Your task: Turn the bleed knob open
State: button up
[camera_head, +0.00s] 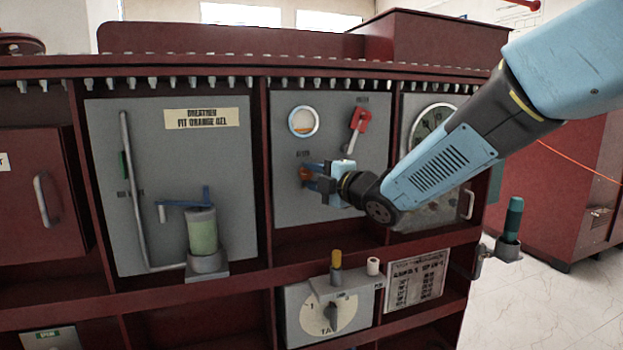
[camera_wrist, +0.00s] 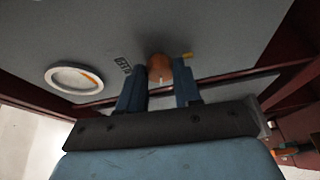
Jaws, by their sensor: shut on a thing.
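The bleed knob (camera_head: 305,174) is a small orange-brown knob on the grey middle panel (camera_head: 340,205), below a round gauge window. My gripper (camera_head: 312,173) reaches it from the right, its blue fingers at the knob. In the wrist view the knob (camera_wrist: 160,68) sits between the two blue fingertips of my gripper (camera_wrist: 160,80), with a pale mark on its face. The gripper is shut on the knob. A small yellow piece (camera_wrist: 187,55) shows just right of the knob. The label beside the knob is too small to read.
A round window (camera_head: 303,121) and a red lever (camera_head: 357,125) are above on the same panel. A dial gauge (camera_head: 432,122) is partly behind my arm. A selector box (camera_head: 328,312) with a yellow-topped post stands below. A green breather cylinder (camera_head: 202,232) is to the left.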

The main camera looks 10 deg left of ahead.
jog(key=shift+s+a+f+n+g+h, duration=0.1)
jog(key=shift+n+g+h, duration=0.1)
jog(key=shift+n, duration=0.3)
jog(key=shift+s+a+f+n+g+h, duration=0.1)
jog(key=shift+n+h, duration=0.1)
jog(key=shift+n, duration=0.3)
jog(key=o, duration=1)
jog(key=shift+w+d+r, duration=0.1)
jog(key=shift+r, duration=0.05)
jog(key=shift+o, duration=0.2)
jog(key=shift+s+d+r, duration=0.15)
jog(key=shift+s+d, duration=0.1)
jog(key=shift+d, duration=0.2)
jog(key=f+v, duration=0.1)
jog(key=v, duration=1.1)
jog(key=shift+s+d+r, duration=0.25)
jog(key=shift+s+r, duration=0.05)
jog(key=shift+r, duration=0.15)
